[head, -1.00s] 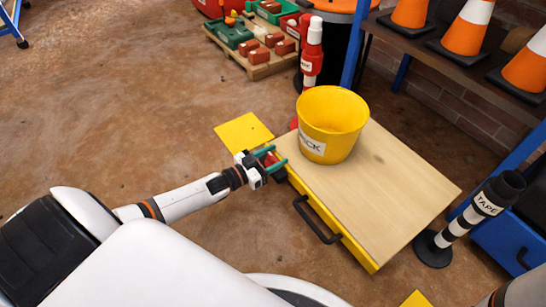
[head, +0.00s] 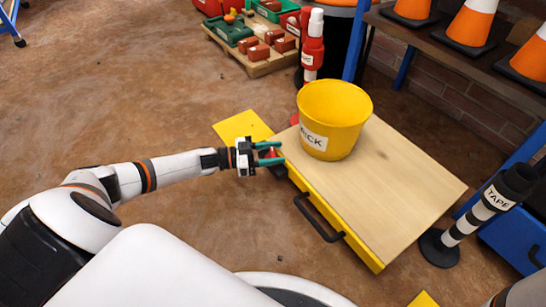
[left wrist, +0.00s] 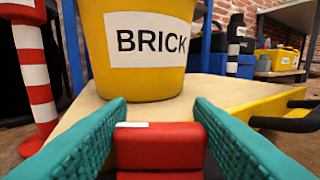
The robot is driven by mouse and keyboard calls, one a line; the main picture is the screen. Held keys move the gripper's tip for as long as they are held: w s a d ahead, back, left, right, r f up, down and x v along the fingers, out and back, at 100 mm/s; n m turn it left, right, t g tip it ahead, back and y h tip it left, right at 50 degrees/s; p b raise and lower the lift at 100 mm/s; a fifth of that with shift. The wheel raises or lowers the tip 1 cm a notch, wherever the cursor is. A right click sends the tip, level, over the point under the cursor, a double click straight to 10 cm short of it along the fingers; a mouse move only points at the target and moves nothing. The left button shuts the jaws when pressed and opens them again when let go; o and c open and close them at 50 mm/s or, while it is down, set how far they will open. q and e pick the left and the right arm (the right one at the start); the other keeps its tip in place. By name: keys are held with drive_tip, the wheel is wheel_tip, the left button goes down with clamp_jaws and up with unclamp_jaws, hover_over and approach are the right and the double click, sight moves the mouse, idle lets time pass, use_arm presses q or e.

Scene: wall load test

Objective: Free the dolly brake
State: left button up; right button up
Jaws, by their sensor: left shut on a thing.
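The dolly is a low platform with a pale wooden deck (head: 400,200) and yellow sides. Its red brake lever (head: 272,154) is at the deck's left corner. In the left wrist view the red lever (left wrist: 158,148) lies between my teal fingers, its lower part cut off by the frame. My left gripper (head: 271,153) is shut on it. A yellow bucket (head: 335,115) stands upright on the deck; its label reads BRICK in the left wrist view (left wrist: 147,40). My right gripper is out of view.
A black handle (head: 318,222) sticks out from the dolly's front side. A yellow floor patch (head: 240,127) lies behind my left gripper. A post labelled TAPE (head: 470,220) stands close to the right. A red-and-white post (head: 312,52) stands behind. Floor at left is clear.

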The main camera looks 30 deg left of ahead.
use_arm(q)
drive_tip(key=shift+w+m+g+h+b, duration=0.1)
drive_tip(key=shift+m+g+h+b, duration=0.2)
drive_tip(key=shift+m+g+h, duration=1.6)
drive_tip(key=shift+m+g, duration=0.6)
drive_tip(key=shift+g, duration=0.9)
drive_tip(key=shift+m+g, duration=0.3)
drive_tip(key=shift+g, duration=0.1)
drive_tip(key=o, duration=1)
